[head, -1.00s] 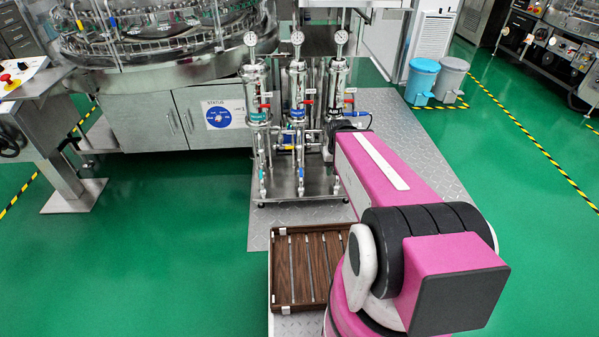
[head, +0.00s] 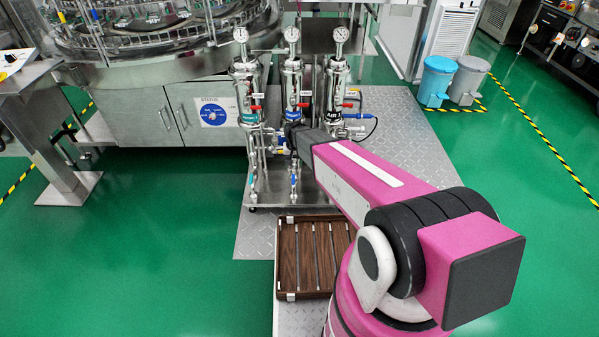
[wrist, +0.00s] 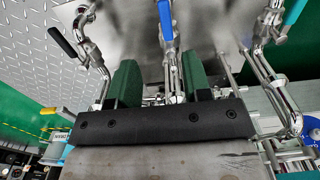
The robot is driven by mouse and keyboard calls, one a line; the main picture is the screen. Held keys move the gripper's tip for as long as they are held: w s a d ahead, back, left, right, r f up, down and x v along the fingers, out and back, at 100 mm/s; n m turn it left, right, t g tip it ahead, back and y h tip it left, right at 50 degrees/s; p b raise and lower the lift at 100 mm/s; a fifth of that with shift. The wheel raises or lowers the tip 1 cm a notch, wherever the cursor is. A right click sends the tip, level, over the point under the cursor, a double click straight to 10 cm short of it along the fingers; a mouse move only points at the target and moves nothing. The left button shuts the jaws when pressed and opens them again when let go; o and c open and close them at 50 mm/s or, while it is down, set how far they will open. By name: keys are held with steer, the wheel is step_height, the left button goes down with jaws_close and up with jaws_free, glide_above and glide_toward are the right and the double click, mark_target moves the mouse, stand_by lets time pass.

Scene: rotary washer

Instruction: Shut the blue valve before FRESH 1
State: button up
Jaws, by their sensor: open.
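In the wrist view my gripper (wrist: 161,68) is open, its two green fingers spread apart. A blue valve lever (wrist: 167,22) shows in the picture gap between the fingers, stretching up past their tips. I cannot tell whether it lies between them in depth. Nothing is held. In the head view the valve stand (head: 270,190) carries three steel columns with gauges. The middle column has a blue label (head: 293,115), the left a teal label (head: 251,118); the lettering is too small to read. My arm's end is at the middle column, and hides my gripper and the pipework there.
Red levers (head: 303,105) sit on the columns. A black lever (wrist: 61,41) and steel pipes (wrist: 265,65) flank my fingers in the wrist view. A brown slatted tray (head: 287,258) lies before the stand. Green floor left of it is clear.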

mark_target(293, 179)
steer(key=f, duration=0.8)
steer(key=w+f, duration=0.1)
steer(key=f, duration=0.3)
steer(key=shift+a, duration=0.35)
steer(key=shift+r, duration=0.1)
jaws_close()
